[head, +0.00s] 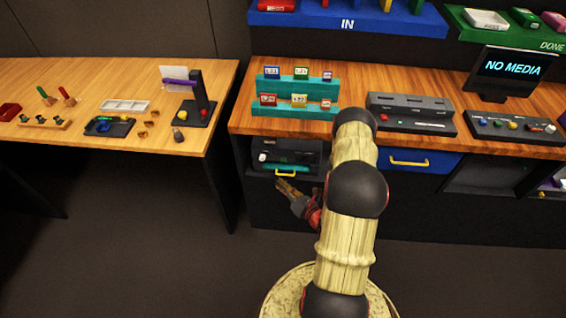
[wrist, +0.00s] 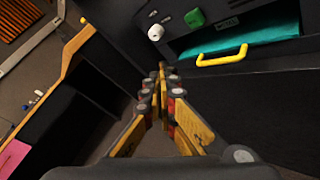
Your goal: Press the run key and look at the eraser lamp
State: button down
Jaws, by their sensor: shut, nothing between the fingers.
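A dark unit (head: 308,150) is set under the counter; it has a teal drawer (head: 290,167) with a yellow handle (head: 285,174). In the wrist view, a green key (wrist: 195,18) stands beside a white knob (wrist: 155,32) on its front, above the teal drawer (wrist: 265,35). I cannot read which is the run key. No lamp is clearly marked as the eraser lamp. My gripper (head: 281,182) is shut and empty, in front of and below the unit; its fingertips (wrist: 162,72) point toward the dark panel left of the yellow handle (wrist: 222,57), apart from the key.
The counter (head: 240,125) above holds a teal card rack (head: 300,85), a grey device (head: 410,112), a trackball panel (head: 510,127) and a screen (head: 515,68) reading "NO MEDIA". A blue drawer (head: 425,162) is right of my arm. A side table (head: 215,90) stands left; floor between is clear.

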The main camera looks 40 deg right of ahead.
jog(key=w+d+b, duration=0.1)
jog(key=w+d, duration=0.3)
jog(key=d, duration=0.1)
jog(key=shift+w+d, duration=0.3)
jog(key=shift+w, duration=0.1)
dwell(1.3)
jog(key=shift+w+d, duration=0.25)
jog(key=shift+d, duration=0.05)
jog(key=shift+w+d, duration=0.35)
jog(key=shift+d, duration=0.1)
dwell(1.0)
jog(key=shift+a, duration=0.1)
jog(key=shift+s+a, duration=0.6)
jog(key=shift+a, duration=0.05)
jog(key=s+a+p, duration=0.1)
jog(key=s+a, duration=0.2)
jog(key=shift+s+a, duration=0.15)
jog(key=shift+a, duration=0.25)
